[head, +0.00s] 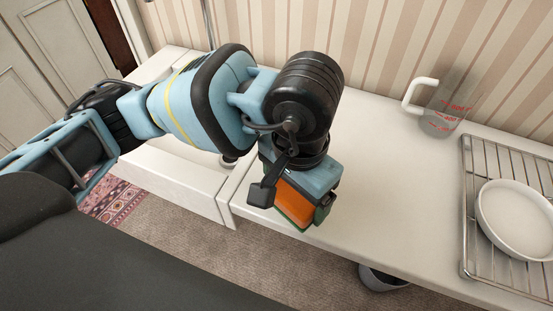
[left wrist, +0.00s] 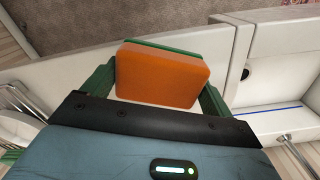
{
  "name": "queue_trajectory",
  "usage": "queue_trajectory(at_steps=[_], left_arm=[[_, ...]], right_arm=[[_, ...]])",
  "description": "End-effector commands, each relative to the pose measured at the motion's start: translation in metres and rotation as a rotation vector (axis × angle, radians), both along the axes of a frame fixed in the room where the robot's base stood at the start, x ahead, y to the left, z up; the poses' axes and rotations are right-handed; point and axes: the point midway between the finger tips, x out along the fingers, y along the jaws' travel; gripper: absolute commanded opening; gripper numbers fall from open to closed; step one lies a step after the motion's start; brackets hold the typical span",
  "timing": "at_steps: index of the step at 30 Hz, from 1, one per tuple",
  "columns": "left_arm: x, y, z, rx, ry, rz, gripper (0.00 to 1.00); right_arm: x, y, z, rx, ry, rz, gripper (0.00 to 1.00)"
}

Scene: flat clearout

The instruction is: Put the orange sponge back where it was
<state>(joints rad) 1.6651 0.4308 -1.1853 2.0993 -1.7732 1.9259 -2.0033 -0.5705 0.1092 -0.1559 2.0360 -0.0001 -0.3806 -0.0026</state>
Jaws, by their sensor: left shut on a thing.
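The orange sponge (head: 291,205) has a green layer on one side. It sits between the fingers of my left gripper (head: 300,214), near the front edge of the white counter and beside the sink. In the left wrist view the sponge (left wrist: 163,73) fills the space between the two green fingers of the left gripper (left wrist: 157,90), which are shut on it. I cannot tell whether the sponge touches the counter. My right gripper is in neither view.
A clear measuring jug (head: 443,108) stands at the back of the white counter (head: 375,180). A wire rack (head: 468,215) with a white plate (head: 517,217) is at the right. The white sink (head: 180,172) is at the left. The mid-counter is clear. A grey bin (head: 382,279) stands below.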

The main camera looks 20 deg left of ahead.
Motion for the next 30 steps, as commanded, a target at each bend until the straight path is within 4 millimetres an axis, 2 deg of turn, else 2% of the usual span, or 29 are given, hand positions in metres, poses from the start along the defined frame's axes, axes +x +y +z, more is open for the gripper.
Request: queue_trajectory(at_steps=[6,12,21,25,30], left_arm=[[0.040,0.031,-0.003,0.001,0.000,0.007,0.68],[0.064,0.048,-0.007,0.000,0.000,0.003,0.68],[0.070,0.053,-0.009,-0.001,0.000,0.000,0.68],[0.080,0.061,-0.009,0.000,-0.001,0.004,0.68],[0.079,0.060,-0.035,-0.001,0.003,0.001,0.68]], right_arm=[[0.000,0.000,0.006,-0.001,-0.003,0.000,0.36],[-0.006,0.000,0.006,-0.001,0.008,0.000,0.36],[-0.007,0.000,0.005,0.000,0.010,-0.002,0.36],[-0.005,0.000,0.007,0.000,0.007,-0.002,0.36],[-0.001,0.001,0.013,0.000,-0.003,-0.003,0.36]])
